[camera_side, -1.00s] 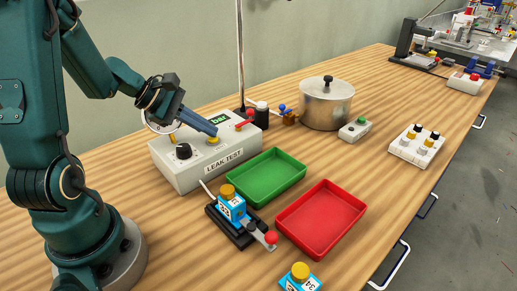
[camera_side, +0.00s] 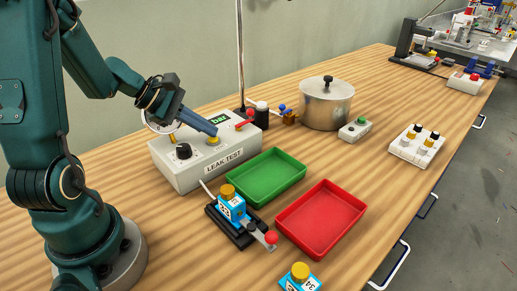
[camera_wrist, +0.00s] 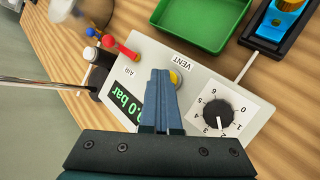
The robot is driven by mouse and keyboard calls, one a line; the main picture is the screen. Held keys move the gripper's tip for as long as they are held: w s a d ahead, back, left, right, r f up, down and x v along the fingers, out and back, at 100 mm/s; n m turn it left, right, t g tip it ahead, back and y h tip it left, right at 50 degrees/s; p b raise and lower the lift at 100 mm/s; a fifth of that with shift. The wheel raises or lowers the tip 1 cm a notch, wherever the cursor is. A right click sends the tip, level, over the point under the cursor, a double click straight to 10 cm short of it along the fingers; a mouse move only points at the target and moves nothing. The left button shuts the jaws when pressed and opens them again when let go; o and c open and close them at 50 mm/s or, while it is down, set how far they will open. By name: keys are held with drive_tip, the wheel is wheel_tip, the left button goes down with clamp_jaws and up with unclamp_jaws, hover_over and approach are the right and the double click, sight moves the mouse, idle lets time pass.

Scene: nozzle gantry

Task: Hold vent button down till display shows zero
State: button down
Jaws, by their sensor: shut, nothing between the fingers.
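The grey leak test box (camera_side: 182,177) stands on the bench. Its yellow vent button (camera_side: 213,141) is under the tip of my gripper (camera_side: 214,133). In the wrist view the shut fingers (camera_wrist: 160,72) cover part of the vent button (camera_wrist: 175,78), beside the VENT label. The tip looks to be on the button, but I cannot tell how far it is pressed. The green display (camera_wrist: 127,102) reads ".0 bar" in the wrist view, its leading digit partly hidden. In the side view the display (camera_side: 219,120) shows only "bar".
A black dial (camera_wrist: 217,114) and a red lever (camera_wrist: 121,47) by the AIR label flank the button. A green tray (camera_side: 268,178), a red tray (camera_side: 320,218) and a clamp with a blue part (camera_side: 231,208) lie in front. A metal pot (camera_side: 327,104) stands behind.

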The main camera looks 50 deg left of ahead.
sight(208, 138)
drive_tip(key=shift+r, duration=0.9)
wheel_tip(208, 138, up, 5)
idle(0.5)
drive_tip(key=shift+d, duration=0.1)
